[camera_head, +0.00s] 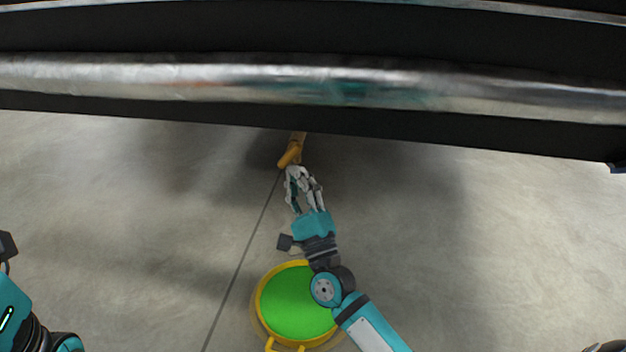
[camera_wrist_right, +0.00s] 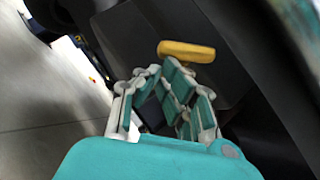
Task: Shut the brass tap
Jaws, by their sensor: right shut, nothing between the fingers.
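The brass tap (camera_head: 291,154) shows in the head view as a small yellow-orange piece below the dark counter edge. Its yellow handle (camera_wrist_right: 187,51) also shows in the right wrist view, just beyond my fingertips. My right gripper (camera_head: 297,172) is shut and empty, with its fingertips close to the handle's near end. Whether they touch the handle I cannot tell. The same gripper (camera_wrist_right: 168,78) fills the middle of the wrist view. The tap's spout and base are mostly hidden.
A black counter with a shiny metallic edge (camera_head: 200,78) spans the top of the head view, above the tap. A round green-topped thing with a yellow rim (camera_head: 262,318) stands under my right arm. The grey floor (camera_head: 510,250) is otherwise clear.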

